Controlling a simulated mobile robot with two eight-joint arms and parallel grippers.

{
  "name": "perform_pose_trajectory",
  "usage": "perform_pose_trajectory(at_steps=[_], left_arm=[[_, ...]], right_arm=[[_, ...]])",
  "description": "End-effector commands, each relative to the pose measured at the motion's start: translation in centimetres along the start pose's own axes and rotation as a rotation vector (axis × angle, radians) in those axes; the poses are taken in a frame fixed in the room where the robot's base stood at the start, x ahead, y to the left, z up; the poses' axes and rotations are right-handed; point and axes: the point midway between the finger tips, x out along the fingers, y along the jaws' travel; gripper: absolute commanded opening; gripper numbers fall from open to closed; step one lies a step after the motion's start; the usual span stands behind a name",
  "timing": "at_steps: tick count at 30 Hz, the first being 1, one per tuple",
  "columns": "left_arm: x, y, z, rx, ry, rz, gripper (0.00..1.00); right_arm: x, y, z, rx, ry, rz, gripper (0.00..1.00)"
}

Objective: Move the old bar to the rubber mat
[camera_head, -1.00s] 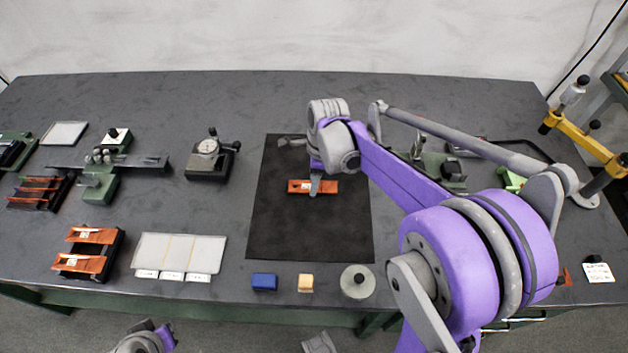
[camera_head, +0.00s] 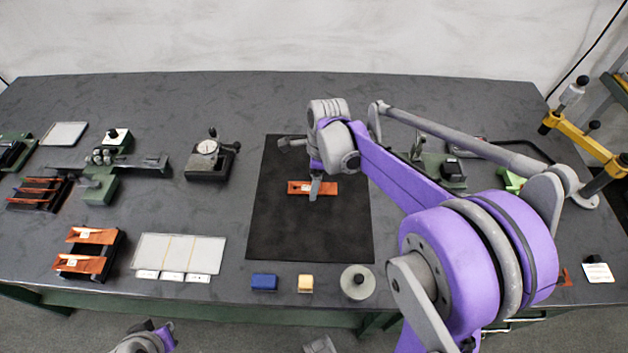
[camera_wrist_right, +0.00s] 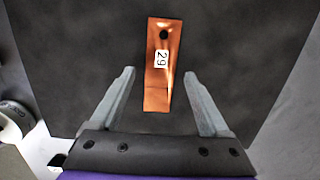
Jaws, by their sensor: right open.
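A copper bar (camera_head: 326,188) lies flat on the black rubber mat (camera_head: 305,235), in the mat's upper middle. In the right wrist view the bar (camera_wrist_right: 158,88) shows a white label reading 29 and a dark round spot near its far end. My right gripper (camera_head: 314,192) is over the bar in the head view. In the wrist view the right gripper (camera_wrist_right: 160,75) is open, its fingers apart on either side of the bar's near part, not touching it. Of my left arm (camera_head: 145,340), only a part shows at the bottom edge; its fingers cannot be made out.
A black rack with copper bars (camera_head: 88,252) and a white three-part tray (camera_head: 178,256) stand left of the mat. A dial gauge (camera_head: 211,157) stands behind them. A blue block (camera_head: 264,282), a tan block (camera_head: 305,284) and a round weight (camera_head: 357,282) line the front edge.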

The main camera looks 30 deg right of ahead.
Motion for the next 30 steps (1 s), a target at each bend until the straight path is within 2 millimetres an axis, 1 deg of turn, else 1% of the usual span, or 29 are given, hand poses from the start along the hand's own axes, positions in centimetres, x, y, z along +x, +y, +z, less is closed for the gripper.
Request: perform_pose_trajectory(at_steps=[5, 9, 12, 15, 18, 20, 22, 23, 26, 29, 30], left_arm=[[-0.3, 0.0, -0.3, 0.000, 0.002, 0.000, 0.00], [-0.6, 0.0, -0.5, 0.000, 0.003, 0.000, 0.00], [-0.7, 0.0, -0.6, 0.000, 0.004, 0.000, 0.00], [-0.8, 0.0, -0.7, 0.000, 0.005, 0.000, 0.00], [-0.9, 0.0, -0.7, 0.000, 0.005, 0.000, 0.00], [-0.9, 0.0, -0.8, 0.000, 0.005, 0.000, 0.00], [-0.9, 0.0, -0.8, 0.000, 0.006, 0.000, 0.00], [-0.9, 0.0, -0.8, 0.000, 0.005, 0.000, 0.00], [-0.9, 0.0, -0.8, 0.000, 0.005, 0.000, 0.00], [-0.9, 0.0, -0.8, 0.000, 0.005, 0.000, 0.00], [-0.9, 0.0, -0.8, 0.000, 0.005, 0.000, 0.00]], right_arm=[[-3.3, 0.0, 0.0, 0.001, 0.000, 0.000, 0.79], [-6.5, 0.0, 0.0, 0.001, 0.000, 0.000, 0.79], [-8.5, 0.0, 0.0, 0.001, 0.000, 0.000, 0.79], [-10.0, 0.0, 0.0, 0.001, 0.000, 0.000, 0.79], [-11.0, 0.0, 0.0, 0.001, 0.000, 0.000, 0.79], [-11.4, 0.1, 0.0, -0.007, 0.000, -0.001, 0.79], [-11.5, 0.6, 0.1, -0.052, 0.000, -0.010, 0.79], [-11.5, 1.0, 0.1, -0.089, 0.001, -0.017, 0.79], [-10.9, 3.2, 0.3, -0.304, 0.006, -0.056, 0.79], [-9.9, 6.4, 0.4, -0.629, 0.027, -0.119, 0.79], [-9.3, 7.8, 0.3, -0.775, 0.041, -0.146, 0.79]])
